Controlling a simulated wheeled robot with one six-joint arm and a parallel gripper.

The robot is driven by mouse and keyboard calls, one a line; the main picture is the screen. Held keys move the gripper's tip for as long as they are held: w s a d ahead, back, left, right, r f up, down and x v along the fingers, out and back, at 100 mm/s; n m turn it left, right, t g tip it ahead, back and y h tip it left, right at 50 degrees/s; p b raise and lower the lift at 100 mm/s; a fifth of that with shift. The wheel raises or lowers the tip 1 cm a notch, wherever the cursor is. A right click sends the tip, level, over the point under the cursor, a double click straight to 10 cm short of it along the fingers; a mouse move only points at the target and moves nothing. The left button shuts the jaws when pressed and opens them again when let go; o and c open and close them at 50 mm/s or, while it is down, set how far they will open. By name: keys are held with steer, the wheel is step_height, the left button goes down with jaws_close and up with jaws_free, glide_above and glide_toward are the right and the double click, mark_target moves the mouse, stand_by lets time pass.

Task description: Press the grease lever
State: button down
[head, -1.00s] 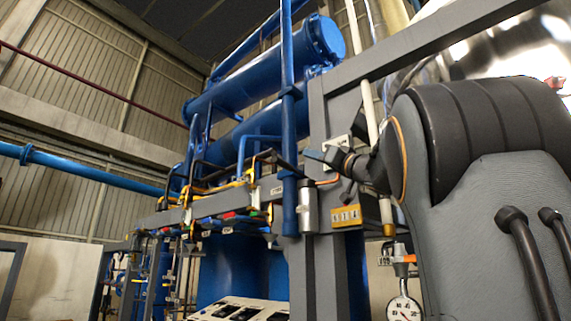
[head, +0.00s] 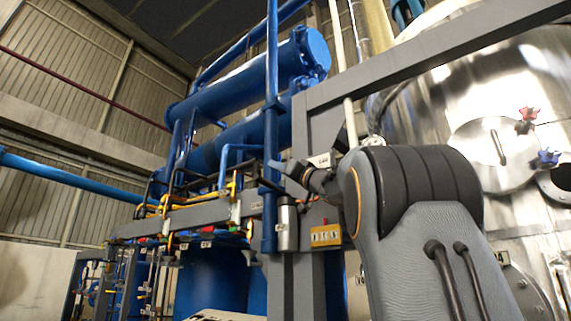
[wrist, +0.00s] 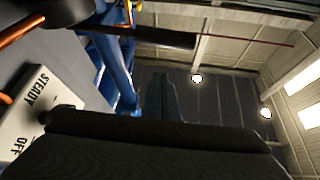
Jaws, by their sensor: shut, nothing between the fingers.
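The grease lever appears to be the dark bar (head: 270,187) above a silver cylinder (head: 287,228) on the grey frame. A black rod-like handle (wrist: 145,39), probably the same lever, shows at the upper left in the wrist view. My gripper (head: 273,164) is shut and empty, just above the bar in the head view. Its dark narrow fingers (wrist: 160,82) are below and right of the handle in the wrist view, with a visible gap in the picture. Whether they touch cannot be told.
A white plate marked STEADY and OFF (wrist: 38,112) is close at the left of the wrist view. A yellow label box (head: 325,236) is on the grey post. Blue pipes (head: 271,110) stand beside the lever. A large steel vessel (head: 470,100) is at right.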

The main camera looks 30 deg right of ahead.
mark_target(273, 186)
steer(key=shift+w+a+f+p, duration=0.1)
steer(key=shift+w+a+f, duration=0.15)
steer(key=shift+f, duration=0.25)
steer(key=shift+w+a+f+p, duration=0.15)
steer(key=shift+w+f, duration=0.25)
steer(key=shift+f, duration=0.15)
steer(key=shift+w+a+f+p, duration=0.1)
steer(key=shift+w+a+f, duration=0.15)
steer(key=shift+f, duration=0.25)
steer(key=shift+w, duration=0.1)
